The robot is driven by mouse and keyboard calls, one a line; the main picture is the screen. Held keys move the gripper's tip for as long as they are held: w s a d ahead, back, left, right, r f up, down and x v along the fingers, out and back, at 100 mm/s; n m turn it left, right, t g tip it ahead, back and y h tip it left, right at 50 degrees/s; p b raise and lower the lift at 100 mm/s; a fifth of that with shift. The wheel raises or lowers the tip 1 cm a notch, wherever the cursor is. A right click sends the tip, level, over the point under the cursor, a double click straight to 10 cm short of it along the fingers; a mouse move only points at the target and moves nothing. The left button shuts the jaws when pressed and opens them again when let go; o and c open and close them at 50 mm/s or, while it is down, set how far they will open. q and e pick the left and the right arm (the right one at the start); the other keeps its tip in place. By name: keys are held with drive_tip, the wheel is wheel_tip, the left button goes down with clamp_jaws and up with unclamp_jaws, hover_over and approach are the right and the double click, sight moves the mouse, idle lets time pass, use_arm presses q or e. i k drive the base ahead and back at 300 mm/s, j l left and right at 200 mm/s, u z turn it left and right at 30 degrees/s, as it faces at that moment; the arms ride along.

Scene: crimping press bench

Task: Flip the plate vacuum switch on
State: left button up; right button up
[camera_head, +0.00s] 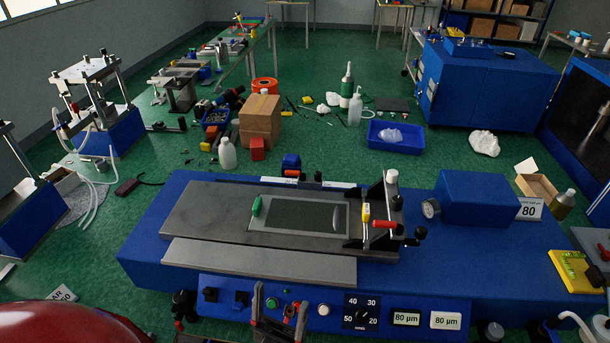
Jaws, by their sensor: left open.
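The blue coating machine (150,235) has a front control panel (420,302). Two small black switches, a left one (210,294) and a right one (241,299), sit at the panel's left end. Their labels are too small to read, so I cannot tell which one is the plate vacuum switch, or its position. My left gripper (280,296) is open and empty in front of the panel, right of both switches. Its fingers stand on either side of a green button (272,304). I cannot tell whether it touches the panel. My right gripper is not in view.
A white button (323,310), a numbered dial (361,312) and two displays reading 80 µm (406,318) are further right on the panel. A grey ledge (260,262) overhangs above it. Black knobs (182,303) stick out at the machine's lower left corner.

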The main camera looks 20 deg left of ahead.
sight(238, 307)
drive_tip(key=k+j+u, duration=0.1)
drive_tip(key=u, duration=0.95)
